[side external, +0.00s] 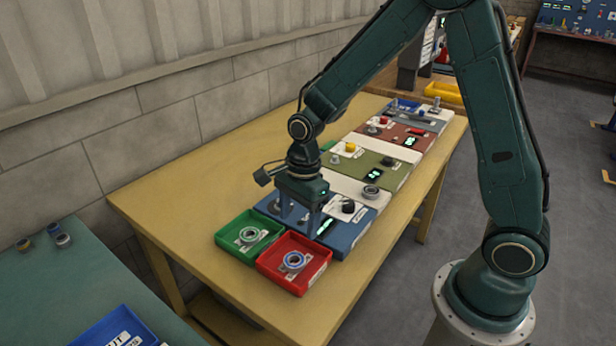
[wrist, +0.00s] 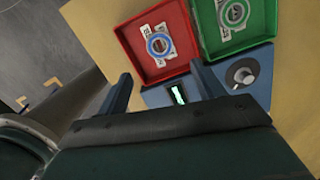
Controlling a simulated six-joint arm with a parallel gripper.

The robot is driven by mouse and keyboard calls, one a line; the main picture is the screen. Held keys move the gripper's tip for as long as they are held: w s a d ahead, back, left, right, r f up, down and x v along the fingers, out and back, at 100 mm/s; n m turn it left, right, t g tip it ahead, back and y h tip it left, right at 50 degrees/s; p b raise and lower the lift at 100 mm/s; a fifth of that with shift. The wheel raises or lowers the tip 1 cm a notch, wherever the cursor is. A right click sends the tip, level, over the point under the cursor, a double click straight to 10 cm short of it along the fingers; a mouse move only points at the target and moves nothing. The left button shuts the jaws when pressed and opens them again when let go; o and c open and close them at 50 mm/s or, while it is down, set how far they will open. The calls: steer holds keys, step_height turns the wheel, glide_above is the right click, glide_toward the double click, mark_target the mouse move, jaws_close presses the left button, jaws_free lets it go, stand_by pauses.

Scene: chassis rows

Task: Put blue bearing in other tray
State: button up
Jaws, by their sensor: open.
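The blue bearing (side external: 293,262) is a ring with a blue band, lying flat in the red tray (side external: 318,280). In the wrist view, the blue bearing (wrist: 159,45) lies on a pale label in the red tray (wrist: 128,60).
The blue panel carries a dark knob (side external: 348,207) and a lit display. An olive panel (side external: 372,170) and a brown panel (side external: 402,137) continue along the yellow table (side external: 165,205). The table's front left is clear.

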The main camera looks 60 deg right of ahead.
steer(key=shift+d+r, duration=0.1)
steer(key=shift+r, duration=0.8)
steer(key=s+d+r+n+t, duration=0.2)
steer(key=s+r+n, duration=0.7)
steer(key=n, duration=0.1)
steer(key=s+d+r+n+t+h, duration=0.1)
steer(key=s+r+n+t, duration=0.2)
steer(key=s+r+n, duration=0.6)
steer(key=shift+s+d+n, duration=0.4)
steer(key=shift+s+n, duration=0.2)
steer(key=shift+s, duration=0.1)
stand_by(0.6)
